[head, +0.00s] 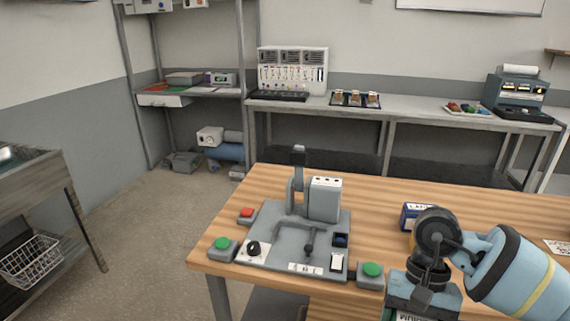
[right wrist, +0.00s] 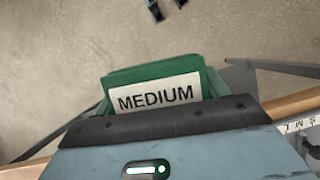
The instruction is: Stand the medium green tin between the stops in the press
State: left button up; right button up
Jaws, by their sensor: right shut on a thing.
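The medium green tin (right wrist: 150,75) is in my right gripper (right wrist: 155,108), its white MEDIUM label facing the wrist camera. In the head view part of the tin's label (head: 412,316) shows at the bottom edge, under my right gripper (head: 424,290); the rest of the tin is cut off or hidden. The gripper is shut on the tin, at the table's front, right of the press. The grey press (head: 325,200) stands on the wooden table, with a flat base (head: 290,235) and an upright lever. My left gripper is not in view.
Green buttons flank the press at left (head: 222,243) and right (head: 372,270); a red button (head: 247,212) is at its left rear. A blue box or tin (head: 410,214) stands behind my right arm. The wooden table (head: 385,190) is clear behind the press.

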jog(key=n, duration=0.1)
jog(key=n+h, duration=0.1)
jog(key=shift+s+r+n, duration=0.3)
jog(key=shift+r+n, duration=0.1)
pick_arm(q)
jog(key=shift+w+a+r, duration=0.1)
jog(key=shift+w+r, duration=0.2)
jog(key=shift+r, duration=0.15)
pick_arm(e)
jog(key=shift+s+n+h, duration=0.2)
jog(key=shift+n+h, duration=0.1)
jog(key=shift+n, duration=0.4)
jog(key=shift+a, duration=0.1)
dwell(0.6)
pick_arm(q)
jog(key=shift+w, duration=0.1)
pick_arm(e)
jog(key=shift+s+f, duration=0.1)
dwell(0.4)
